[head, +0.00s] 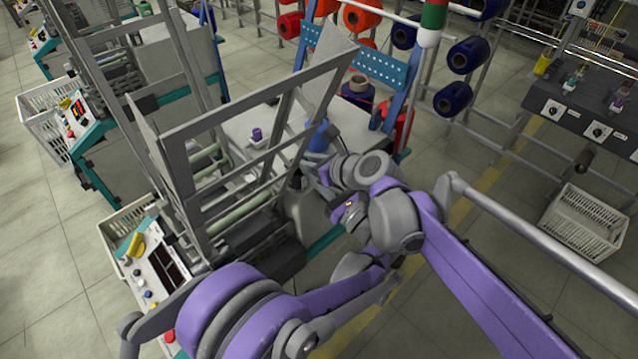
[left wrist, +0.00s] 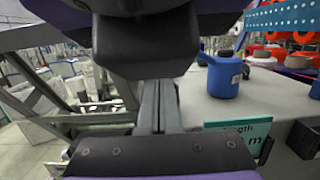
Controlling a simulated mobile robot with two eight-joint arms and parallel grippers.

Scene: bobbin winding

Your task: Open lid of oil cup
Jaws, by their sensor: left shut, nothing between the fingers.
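I cannot pick out the oil cup or its lid with certainty in either view. My left gripper (head: 326,182) is beside the winding machine's head, largely covered by arm links in the head view. In the left wrist view its fingers (left wrist: 160,105) lie together with nothing between them. I cannot make out my right gripper; only arm links show.
A slanted grey metal frame (head: 184,160) rises over the machine, left of the gripper. A small purple item (head: 257,134) sits on the top. A control panel (head: 160,270) is at lower left.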

